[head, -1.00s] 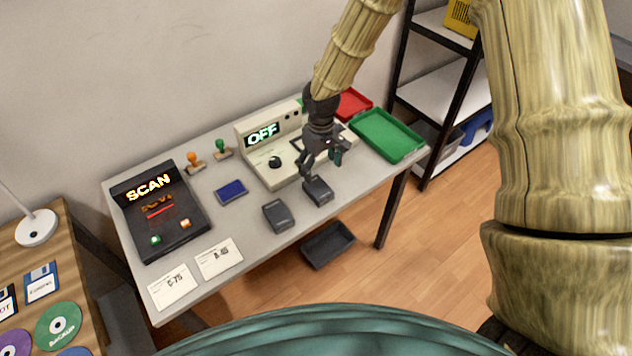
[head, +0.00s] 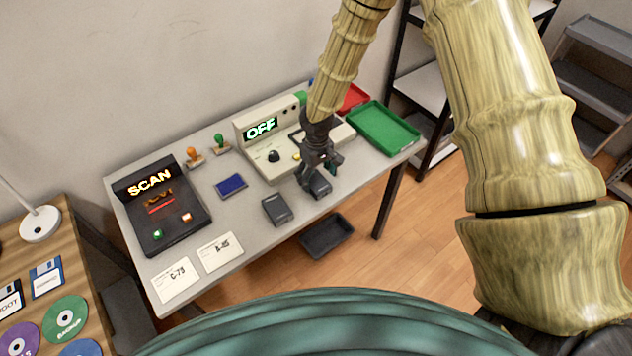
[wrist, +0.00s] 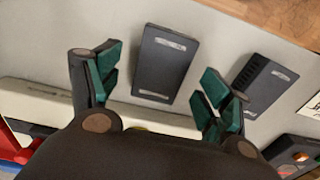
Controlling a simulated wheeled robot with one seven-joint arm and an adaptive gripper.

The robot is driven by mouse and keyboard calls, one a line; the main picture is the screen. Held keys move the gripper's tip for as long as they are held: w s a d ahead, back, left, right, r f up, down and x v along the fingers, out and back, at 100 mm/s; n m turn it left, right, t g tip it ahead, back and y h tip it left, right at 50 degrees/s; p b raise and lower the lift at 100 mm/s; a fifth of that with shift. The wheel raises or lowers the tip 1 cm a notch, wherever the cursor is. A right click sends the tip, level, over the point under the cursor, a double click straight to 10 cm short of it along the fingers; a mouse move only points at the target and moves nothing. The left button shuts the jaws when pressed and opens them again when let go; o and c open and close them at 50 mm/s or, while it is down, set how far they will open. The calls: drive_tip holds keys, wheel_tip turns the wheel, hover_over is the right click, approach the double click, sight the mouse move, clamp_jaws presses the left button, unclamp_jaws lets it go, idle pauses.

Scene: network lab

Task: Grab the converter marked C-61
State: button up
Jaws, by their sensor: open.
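Two dark grey box-shaped converters lie on the grey table. The right one (head: 321,187) is partly hidden by my gripper (head: 319,176). The left one (head: 277,210) lies a little nearer the table's front edge. In the wrist view, my gripper (wrist: 158,78) is open, with green-padded fingers on either side of one converter (wrist: 166,60); I cannot tell whether they touch it. The other converter (wrist: 262,84) lies just outside the right-hand finger. Both bear a pale label strip too small to read, so I cannot tell which is C-61.
A beige device reading OFF (head: 262,133) stands behind the converters. A black SCAN unit (head: 160,212), a blue pad (head: 231,186) and two white cards (head: 220,252) are to the left. A green tray (head: 383,128) is at right; a dark bin (head: 327,236) is on the floor.

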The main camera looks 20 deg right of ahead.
sight(316, 180)
drive_tip(key=shift+a+f+p, duration=0.1)
drive_tip(key=shift+f+p, duration=0.35)
drive_tip(key=shift+f, duration=1.1)
drive_tip(key=c, duration=1.3)
drive_tip(key=shift+o, duration=0.2)
drive_tip(key=shift+r, duration=0.2)
